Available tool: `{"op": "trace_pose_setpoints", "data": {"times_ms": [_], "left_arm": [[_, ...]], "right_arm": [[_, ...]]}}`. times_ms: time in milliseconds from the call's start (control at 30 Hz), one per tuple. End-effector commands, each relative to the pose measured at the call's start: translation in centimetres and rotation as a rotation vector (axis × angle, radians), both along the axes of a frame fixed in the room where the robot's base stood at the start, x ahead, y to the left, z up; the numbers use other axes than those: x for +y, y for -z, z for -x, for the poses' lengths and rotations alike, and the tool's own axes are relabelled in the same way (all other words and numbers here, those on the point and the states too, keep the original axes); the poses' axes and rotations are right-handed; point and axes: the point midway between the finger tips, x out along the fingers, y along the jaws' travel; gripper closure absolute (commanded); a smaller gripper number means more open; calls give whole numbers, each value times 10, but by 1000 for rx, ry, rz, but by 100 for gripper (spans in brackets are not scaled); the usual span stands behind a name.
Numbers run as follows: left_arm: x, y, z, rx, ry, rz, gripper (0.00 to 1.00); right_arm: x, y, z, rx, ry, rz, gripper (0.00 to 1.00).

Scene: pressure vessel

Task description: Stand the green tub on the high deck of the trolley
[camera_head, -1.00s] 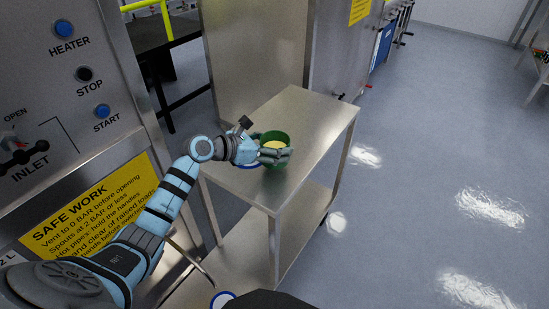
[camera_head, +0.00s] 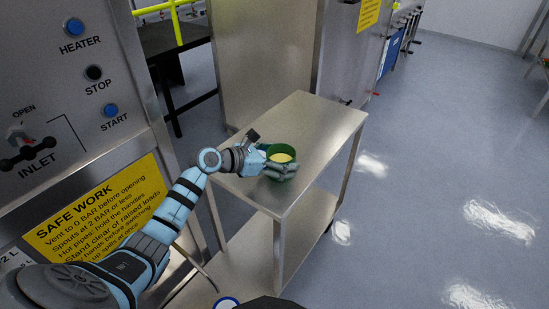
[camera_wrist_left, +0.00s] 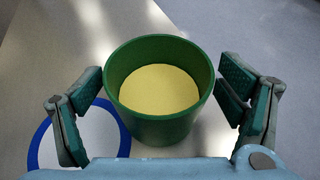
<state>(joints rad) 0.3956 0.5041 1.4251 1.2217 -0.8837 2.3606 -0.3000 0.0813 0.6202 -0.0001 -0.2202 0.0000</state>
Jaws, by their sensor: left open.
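The green tub (camera_head: 283,150), with a pale yellow inside, stands upright on the high deck (camera_head: 314,130) of the steel trolley, near its front corner. The tub fills the middle of the left wrist view (camera_wrist_left: 160,95). My left gripper (camera_head: 279,172) is open around the tub. In the left wrist view one finger is on each side of the tub, with a visible gap at both sides. The hand hides the tub's lower part in the head view. My right gripper is not in view.
A white disc with a blue rim (camera_wrist_left: 98,140) lies on the deck just left of the tub, partly hidden by a finger. The trolley's low deck (camera_head: 262,258) is below. A steel control panel (camera_head: 75,130) stands at the left. Open floor (camera_head: 440,170) lies at the right.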

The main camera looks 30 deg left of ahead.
Motion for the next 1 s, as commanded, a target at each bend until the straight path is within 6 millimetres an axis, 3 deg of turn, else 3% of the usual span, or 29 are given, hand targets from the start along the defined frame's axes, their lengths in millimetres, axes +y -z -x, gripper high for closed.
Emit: {"op": "trace_pose_setpoints", "data": {"times_ms": [167, 400, 533, 1000], "left_arm": [[13, -12, 20, 0, -1, -6, 12], [42, -35, 71, 4, 1, -8, 12], [52, -43, 89, 2, 2, -6, 12], [56, -46, 96, -1, 0, 1, 12]], "right_arm": [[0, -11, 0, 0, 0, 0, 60], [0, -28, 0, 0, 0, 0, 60], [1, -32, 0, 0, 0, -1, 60], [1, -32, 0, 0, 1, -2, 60]]}}
